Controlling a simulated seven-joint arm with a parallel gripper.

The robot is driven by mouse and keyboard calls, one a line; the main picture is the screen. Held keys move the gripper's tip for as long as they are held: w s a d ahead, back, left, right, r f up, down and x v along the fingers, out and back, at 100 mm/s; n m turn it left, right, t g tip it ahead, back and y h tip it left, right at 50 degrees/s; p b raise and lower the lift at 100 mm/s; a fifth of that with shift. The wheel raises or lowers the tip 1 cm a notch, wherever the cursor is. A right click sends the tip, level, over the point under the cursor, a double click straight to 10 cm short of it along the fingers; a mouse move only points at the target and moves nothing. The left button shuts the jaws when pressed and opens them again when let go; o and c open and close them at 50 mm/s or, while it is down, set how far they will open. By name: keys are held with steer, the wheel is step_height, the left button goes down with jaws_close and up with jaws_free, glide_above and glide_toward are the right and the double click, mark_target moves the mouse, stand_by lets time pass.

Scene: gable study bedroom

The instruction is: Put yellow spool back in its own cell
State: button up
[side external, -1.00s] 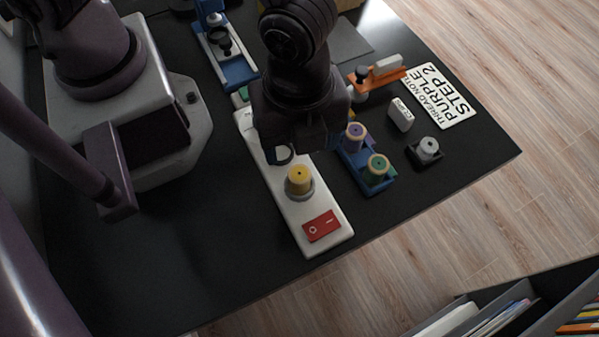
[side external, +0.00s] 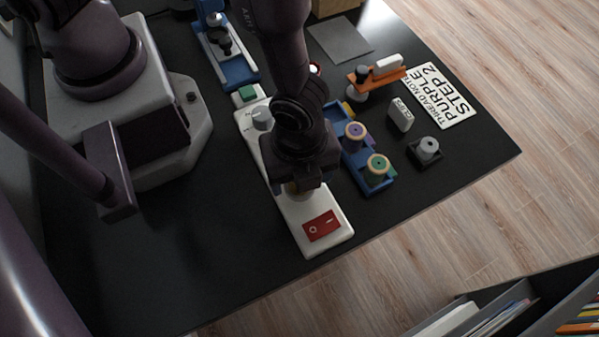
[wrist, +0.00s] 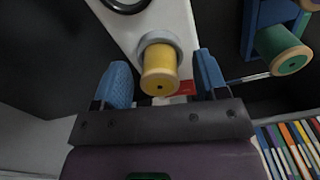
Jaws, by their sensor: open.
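The yellow spool (wrist: 159,72) stands upright in a grey round holder (wrist: 150,40) on the white panel (side external: 300,212). In the wrist view it lies between the two blue fingertips of my gripper (wrist: 162,80), with a gap on each side. In the side view my gripper (side external: 298,185) is over the spool and hides most of it. My gripper is open and empty. The blue rack (side external: 350,165) beside the panel holds a purple spool (side external: 355,134) and a green spool (side external: 377,166). A yellow-marked part (side external: 347,108) shows at the rack's far end.
The panel has a red switch (side external: 322,225), a grey knob (side external: 262,117) and a green button (side external: 246,94). A grey spool in a black holder (side external: 426,150), a white block (side external: 400,114), an orange stand (side external: 378,78) and a note card (side external: 440,97) lie right of the rack.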

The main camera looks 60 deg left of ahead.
steer(key=c, duration=1)
steer(key=shift+r, duration=0.1)
step_height(320, 180, up, 9)
steer(key=shift+f, duration=0.2)
steer(key=shift+w+r, duration=0.15)
steer(key=shift+r, duration=0.2)
steer(key=w+a+f, duration=0.3)
steer(key=w+a, duration=0.7)
steer(key=w, duration=0.2)
steer(key=shift+s+a+f, duration=0.1)
steer(key=shift+f, duration=1.85)
steer(key=shift+s+a+f, duration=0.1)
steer(key=shift+f, duration=1.85)
